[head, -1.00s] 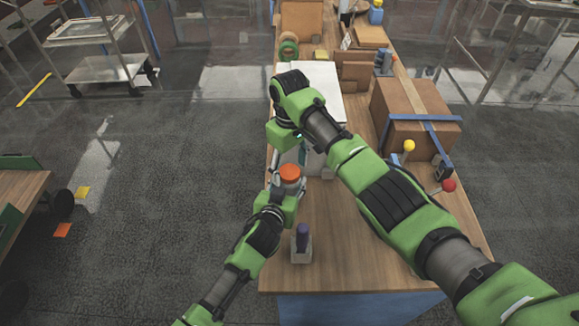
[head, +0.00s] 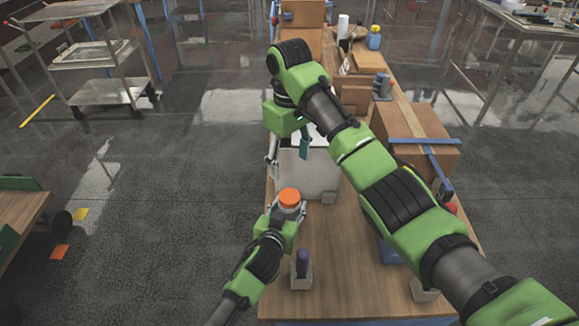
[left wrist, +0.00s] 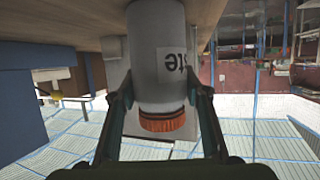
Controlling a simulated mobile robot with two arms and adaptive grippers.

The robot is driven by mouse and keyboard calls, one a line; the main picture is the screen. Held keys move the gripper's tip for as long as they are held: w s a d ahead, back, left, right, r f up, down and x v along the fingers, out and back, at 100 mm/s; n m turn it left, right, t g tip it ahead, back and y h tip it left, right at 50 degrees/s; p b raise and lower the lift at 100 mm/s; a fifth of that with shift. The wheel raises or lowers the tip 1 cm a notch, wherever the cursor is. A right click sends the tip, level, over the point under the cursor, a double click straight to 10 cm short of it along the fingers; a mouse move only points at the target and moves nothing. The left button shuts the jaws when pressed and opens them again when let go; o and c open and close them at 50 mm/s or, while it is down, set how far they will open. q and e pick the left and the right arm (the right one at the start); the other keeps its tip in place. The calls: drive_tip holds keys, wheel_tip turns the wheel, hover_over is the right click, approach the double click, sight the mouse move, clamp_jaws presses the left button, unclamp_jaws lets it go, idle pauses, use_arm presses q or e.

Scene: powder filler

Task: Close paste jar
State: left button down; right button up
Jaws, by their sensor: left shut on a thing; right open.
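The paste jar (head: 289,211) is a pale jar with an orange lid (head: 289,196) on its top. It stands at the left edge of the table. My left gripper (head: 283,213) is shut on the jar from the near side. In the left wrist view the jar (left wrist: 157,45) appears upside down between the fingers, with part of a label reading "ste" and the ribbed orange lid (left wrist: 162,121). My right gripper (head: 288,155) is open and empty, pointing down beyond and above the jar. My right arm hides part of the table.
A grey-white box-shaped machine (head: 310,175) stands just beyond the jar. A cardboard box with blue straps (head: 415,140) is at the right. The near middle tabletop (head: 345,270) is clear.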

use_arm(q)
drive_tip(key=c, duration=1.1)
unclamp_jaws()
drive_tip(key=v, duration=1.2)
drive_tip(key=shift+f, duration=0.1)
